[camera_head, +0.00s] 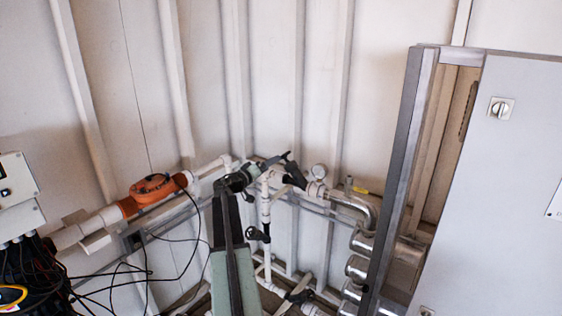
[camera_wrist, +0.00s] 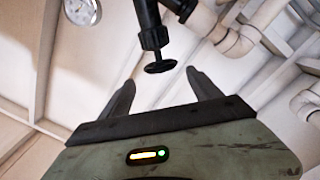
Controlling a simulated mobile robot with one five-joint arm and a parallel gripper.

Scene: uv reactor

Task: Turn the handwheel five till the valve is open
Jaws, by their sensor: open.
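A small black handwheel (camera_wrist: 160,67) on a black stem and valve body shows in the wrist view, at the top middle. No number is readable on it, so I cannot tell from a mark that it is handwheel five. My gripper (camera_wrist: 159,77) is open, with one dark finger on each side of the handwheel in the picture. The wheel appears beyond or between the fingertips, and I see no contact. In the head view my gripper (camera_head: 290,168) is at the pipes in the corner, where the handwheel is hard to make out.
A round gauge (camera_head: 319,171) stands right of my gripper; a gauge also shows in the wrist view (camera_wrist: 82,10). White pipes (camera_head: 266,205) run close by. An orange device (camera_head: 153,188) is on the left pipe. A grey cabinet (camera_head: 490,200) stands at right; black cables hang at left.

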